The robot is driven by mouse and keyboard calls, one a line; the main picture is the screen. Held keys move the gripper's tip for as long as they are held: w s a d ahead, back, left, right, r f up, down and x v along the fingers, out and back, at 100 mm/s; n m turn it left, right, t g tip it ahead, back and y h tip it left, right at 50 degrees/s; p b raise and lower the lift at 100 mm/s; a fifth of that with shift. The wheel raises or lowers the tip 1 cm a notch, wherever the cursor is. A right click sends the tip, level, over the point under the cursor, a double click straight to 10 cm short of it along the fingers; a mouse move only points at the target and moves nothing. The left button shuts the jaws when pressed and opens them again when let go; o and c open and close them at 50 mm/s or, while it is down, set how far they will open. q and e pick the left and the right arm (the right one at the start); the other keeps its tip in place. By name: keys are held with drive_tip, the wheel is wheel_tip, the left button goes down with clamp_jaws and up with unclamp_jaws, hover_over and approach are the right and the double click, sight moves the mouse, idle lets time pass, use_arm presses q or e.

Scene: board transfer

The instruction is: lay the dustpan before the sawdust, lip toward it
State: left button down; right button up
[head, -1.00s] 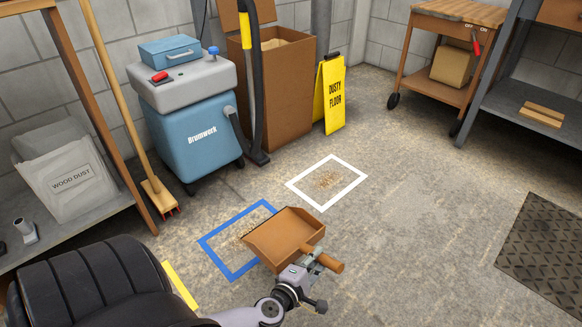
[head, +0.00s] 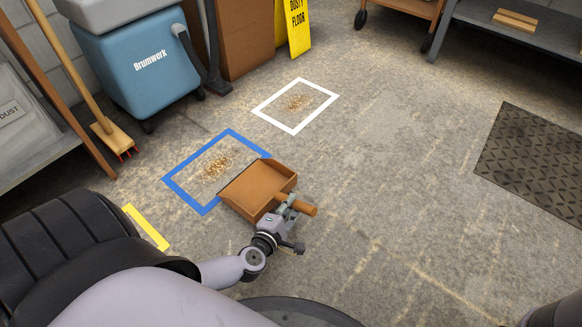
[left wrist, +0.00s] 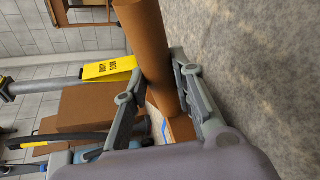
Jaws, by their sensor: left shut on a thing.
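The brown dustpan (head: 257,188) is at the lower right edge of the blue floor frame (head: 182,194), its open lip facing left toward the sawdust (head: 214,168) inside that frame. The pan covers part of the frame's right side. I cannot tell whether it touches the floor. My left gripper (head: 288,208) is shut on the dustpan's round handle, which also shows between the fingers in the left wrist view (left wrist: 150,50). A second, smaller patch of sawdust (head: 297,102) lies inside a white floor frame (head: 265,110) farther back. My right gripper is not in view.
A yellow floor strip (head: 146,227) lies left of the dustpan. A broom (head: 108,135), a blue vacuum (head: 140,65) and a yellow sign (head: 295,25) stand at the back. A dark mat (head: 535,160) lies at right. The middle floor is clear.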

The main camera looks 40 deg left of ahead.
use_arm(q)
wheel_tip(320, 180, down, 4)
drive_tip(key=b, duration=0.3)
drive_tip(key=shift+f+b, duration=0.15)
drive_tip(key=shift+b, duration=0.15)
drive_tip(key=c, duration=1.3)
unclamp_jaws()
drive_tip(key=shift+c, duration=0.2)
